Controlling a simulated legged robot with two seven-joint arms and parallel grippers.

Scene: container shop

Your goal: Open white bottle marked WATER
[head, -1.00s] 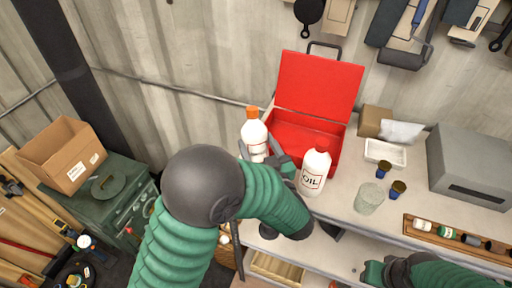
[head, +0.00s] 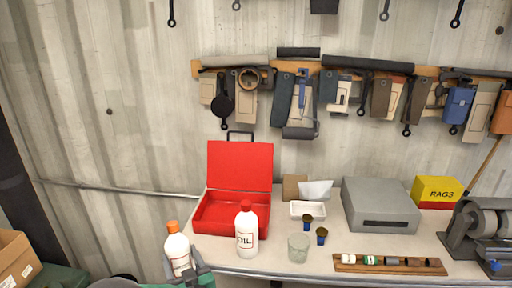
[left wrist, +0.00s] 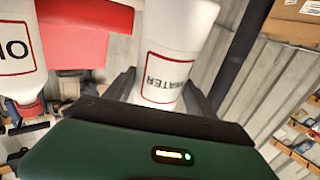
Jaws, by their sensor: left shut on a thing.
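The white WATER bottle (head: 176,246) with an orange cap is at the lower left of the head view, near the bench's left end. The cap is on. My left gripper (head: 188,273) is shut around the bottle's body. In the left wrist view the bottle (left wrist: 182,40) sits between the two fingers (left wrist: 160,98), its WATER label facing the camera and its cap out of frame. My right gripper is in neither view.
A white OIL bottle (head: 246,238) with a red cap stands right of the WATER bottle, before an open red toolbox (head: 240,165). A glass (head: 298,247), two small dark cups, a white tray (head: 308,204) and a wooden rack (head: 392,269) stand further right.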

